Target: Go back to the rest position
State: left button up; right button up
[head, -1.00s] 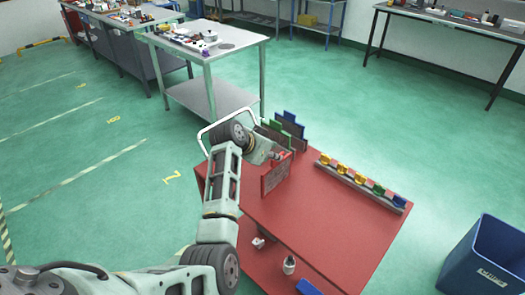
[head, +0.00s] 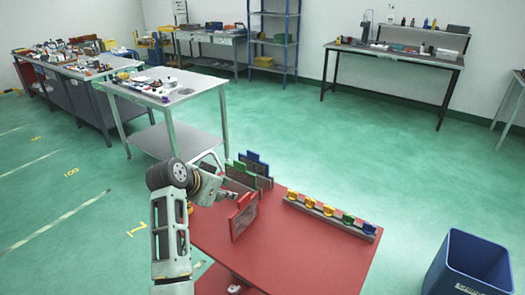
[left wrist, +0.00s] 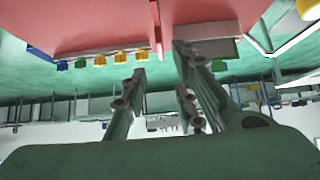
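My left gripper (head: 232,195) is at the upper left edge of an upright red-framed panel (head: 243,217) on the red cart top (head: 300,250). In the left wrist view the left gripper (left wrist: 160,62) has its fingers spread with nothing between them. The thin red edge of the panel (left wrist: 157,30) shows just beyond the fingertips. My left arm reaches forward over the cart's left side. My right gripper is in neither view.
Green and blue panels (head: 250,172) stand upright behind the red one. A rail with yellow, green and blue pieces (head: 328,213) lies along the cart's far right edge. A blue bin (head: 470,262) stands right. A grey table (head: 165,95) stands behind; the floor between is clear.

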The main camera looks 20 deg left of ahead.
pick_arm(q)
jog(key=s+d+f+n+g+y, duration=0.1)
jog(key=s+f, duration=0.6)
jog(key=s, duration=0.3)
jog(key=s+f+g+y, duration=0.2)
jog(key=s+f, duration=0.4)
jog(key=s, duration=0.3)
jog(key=s+d+f+n+g, duration=0.1)
jog(key=s+d, duration=0.2)
jog(key=s, duration=0.7)
jog(key=s+d+f+g, duration=0.1)
jog(key=s+d, duration=0.2)
jog(key=s, duration=0.7)
notch_tip(320, 180, down, 28)
jog(key=s+g+b, duration=0.1)
jog(key=s, duration=0.1)
jog(key=s+a+f+g+b, duration=0.1)
jog(key=s+a+f, duration=0.2)
jog(key=s+f, duration=1.3)
jog(key=shift+s+f, duration=0.2)
jog(key=shift+f, duration=0.35)
